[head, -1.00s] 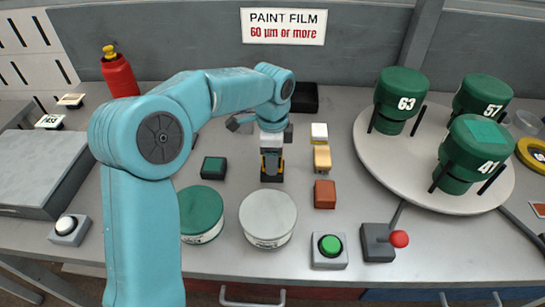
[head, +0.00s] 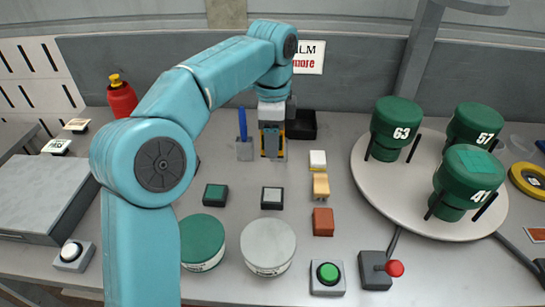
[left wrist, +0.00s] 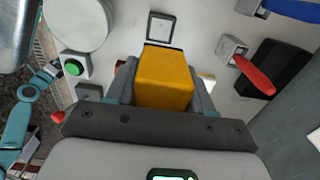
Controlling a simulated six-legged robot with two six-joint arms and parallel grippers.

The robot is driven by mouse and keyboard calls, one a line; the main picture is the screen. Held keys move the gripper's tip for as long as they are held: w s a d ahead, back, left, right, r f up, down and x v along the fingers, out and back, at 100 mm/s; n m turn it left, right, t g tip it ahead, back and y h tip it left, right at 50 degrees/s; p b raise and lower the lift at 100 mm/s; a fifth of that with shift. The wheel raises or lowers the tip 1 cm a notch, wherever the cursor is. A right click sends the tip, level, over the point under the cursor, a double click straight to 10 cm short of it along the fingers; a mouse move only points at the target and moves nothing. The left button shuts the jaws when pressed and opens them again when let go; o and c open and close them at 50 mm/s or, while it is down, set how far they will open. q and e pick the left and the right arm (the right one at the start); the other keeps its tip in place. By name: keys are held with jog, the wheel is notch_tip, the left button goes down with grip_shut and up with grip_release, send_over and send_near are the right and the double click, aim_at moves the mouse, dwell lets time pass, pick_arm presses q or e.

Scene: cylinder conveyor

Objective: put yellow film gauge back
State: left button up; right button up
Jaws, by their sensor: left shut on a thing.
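My left gripper (head: 271,155) is shut on the yellow film gauge, a yellow block held up over the back middle of the bench. The film gauge (left wrist: 165,78) shows large between the fingers in the left wrist view; in the head view the gripper mostly hides it. A dark-framed pad with a pale grey face (head: 272,198) lies bare on the bench, in front of and below the gripper. It also shows just beyond the gauge in the left wrist view (left wrist: 161,28). My right gripper does not show.
A blue pen (head: 242,124) in a grey stand is close left of the gripper; a black tray (head: 302,127) is right. A red-handled item (left wrist: 254,76) shows in the left wrist view. A turntable (head: 385,215) holds green canisters.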

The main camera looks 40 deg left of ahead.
pick_arm(q)
notch_tip(320, 180, up, 4)
jog(key=shift+r+p, duration=0.1)
jog(key=shift+p, duration=0.45)
jog(key=shift+w+r+m, duration=0.1)
jog(key=shift+r+m, duration=0.05)
jog(key=shift+m, duration=0.45)
jog(key=m, duration=0.3)
jog(key=shift+w+d+f+m, duration=0.15)
jog(key=shift+w+f+m, duration=0.1)
jog(key=shift+f+m, duration=0.1)
jog(key=m+p, duration=0.2)
jog(key=r+m+p, duration=0.1)
jog(key=m, duration=0.1)
jog(key=shift+s+p, duration=0.15)
jog(key=shift+p, duration=0.25)
jog(key=shift+s, duration=0.15)
jog(key=f, duration=0.8)
jog(key=f+b, duration=0.1)
jog(key=f, duration=0.6)
jog(key=shift+a+f+b, duration=0.2)
jog(key=shift+f+b, duration=0.1)
jog(key=shift+f, duration=0.1)
notch_tip(320, 180, down, 4)
jog(key=shift+r, duration=0.2)
jog(key=shift+f, duration=0.3)
